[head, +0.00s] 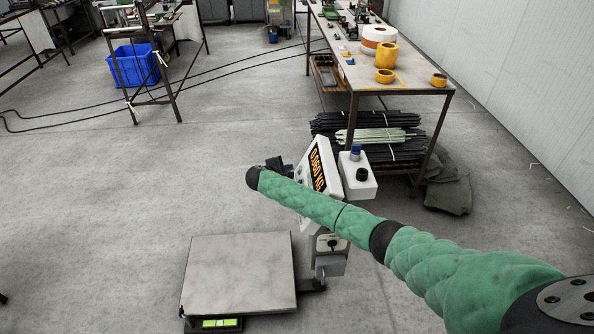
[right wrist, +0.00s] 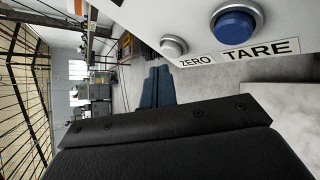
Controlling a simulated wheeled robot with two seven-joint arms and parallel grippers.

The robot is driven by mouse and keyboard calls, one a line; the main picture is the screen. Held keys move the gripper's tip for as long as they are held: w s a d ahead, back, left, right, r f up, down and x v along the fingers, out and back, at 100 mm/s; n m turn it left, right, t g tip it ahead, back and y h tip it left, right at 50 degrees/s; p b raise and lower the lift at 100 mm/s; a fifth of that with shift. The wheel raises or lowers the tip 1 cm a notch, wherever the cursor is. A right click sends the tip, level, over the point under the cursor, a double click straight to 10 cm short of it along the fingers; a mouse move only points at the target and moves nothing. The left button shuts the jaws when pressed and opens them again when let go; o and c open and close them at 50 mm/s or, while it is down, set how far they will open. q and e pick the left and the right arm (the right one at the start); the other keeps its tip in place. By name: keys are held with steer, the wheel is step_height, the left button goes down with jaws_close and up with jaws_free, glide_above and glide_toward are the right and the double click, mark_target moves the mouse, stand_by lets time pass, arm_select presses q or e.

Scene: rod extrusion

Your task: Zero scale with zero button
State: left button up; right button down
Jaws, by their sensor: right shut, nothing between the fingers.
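The scale's tilted display (head: 318,170) shows orange digits that look like 0.060 KG. Its empty flat platform (head: 240,270) lies on the floor at the lower middle. In the right wrist view, the pale round zero button (right wrist: 174,46) sits beside the ZERO label (right wrist: 194,62), left of a larger blue TARE button (right wrist: 236,24). My right gripper (head: 277,164) is partly hidden behind my green-sleeved arm, left of the display. Its fingers (right wrist: 158,85) are shut and empty, below the zero button in the wrist picture; contact is not visible. My left gripper is not in view.
A white box (head: 358,178) with a dark knob stands right of the display. A workbench (head: 415,84) with tape rolls stands behind, with dark rods (head: 365,124) under it. A blue crate (head: 132,66) is at the upper left.

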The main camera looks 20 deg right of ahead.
steer(key=shift+d, duration=0.15)
steer(key=shift+s+d+f, duration=0.1)
steer(key=shift+d+f, duration=0.05)
steer(key=shift+d, duration=0.05)
steer(key=shift+s+d+f, duration=0.15)
steer(key=shift+d+f, duration=0.1)
steer(key=shift+d, duration=0.25)
stand_by(1.0)
steer(key=shift+a, duration=0.15)
steer(key=shift+w+a+r+p, duration=0.25)
steer(key=shift+a+r+p, duration=0.15)
steer(key=shift+a, duration=0.25)
steer(key=shift+a, duration=0.1)
steer(key=shift+w+a+r, duration=0.2)
steer(key=shift+a+r, duration=0.15)
steer(key=shift+a, duration=0.35)
steer(key=shift+w+a+r, duration=0.2)
steer(key=shift+a+r, duration=0.2)
steer(key=shift+a, duration=0.3)
steer(key=shift+w+a+r, duration=0.2)
steer(key=shift+a+r, duration=0.15)
steer(key=shift+a, duration=0.35)
